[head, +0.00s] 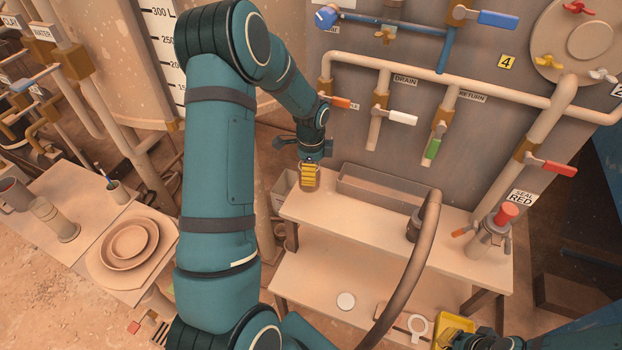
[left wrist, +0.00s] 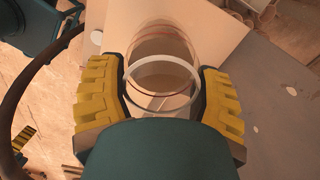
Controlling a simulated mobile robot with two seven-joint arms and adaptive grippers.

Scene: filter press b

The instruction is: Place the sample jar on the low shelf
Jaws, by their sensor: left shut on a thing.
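The sample jar (left wrist: 162,75) is clear, with a pale ring and a red line, and sits between the yellow finger pads in the left wrist view. My left gripper (left wrist: 162,98) is shut on it. In the head view my left gripper (head: 310,176) shows near the left end of the upper shelf (head: 375,225), and the jar is mostly hidden by the yellow pads. The low shelf (head: 300,285) is the pale board beneath. My right gripper (head: 455,329) is at the bottom right, partly cut off; its opening is unclear.
A white disc (head: 346,301) and a pale ring-shaped item (head: 416,326) lie on the low shelf. A thick hose (head: 410,270) crosses in front of both shelves. A grey trough (head: 380,190) stands at the back of the upper shelf. The low shelf's left part is clear.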

